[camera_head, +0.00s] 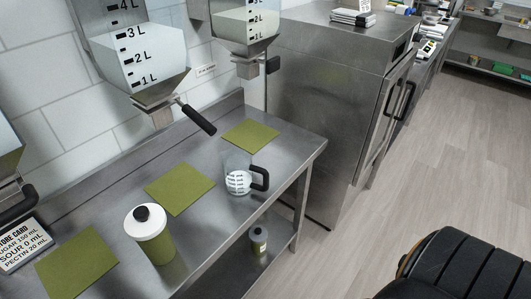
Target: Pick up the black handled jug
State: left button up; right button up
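The black-handled jug (238,183) stands upright on the steel counter, near its front edge and towards its right end. It is a small clear jug with white markings. Its black handle (260,178) points right, towards the counter's front edge. The jug looks empty, but I cannot be sure. Neither of my grippers can be made out in the head view, and nothing is touching the jug.
The steel counter (216,219) also holds green mats (180,189) and a white-lidded green container (150,235). Dispensers (140,55) with a black lever (198,120) hang above. A steel cabinet (320,110) stands beyond.

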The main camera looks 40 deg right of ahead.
aim_at(245, 175)
jog(key=z, duration=0.95)
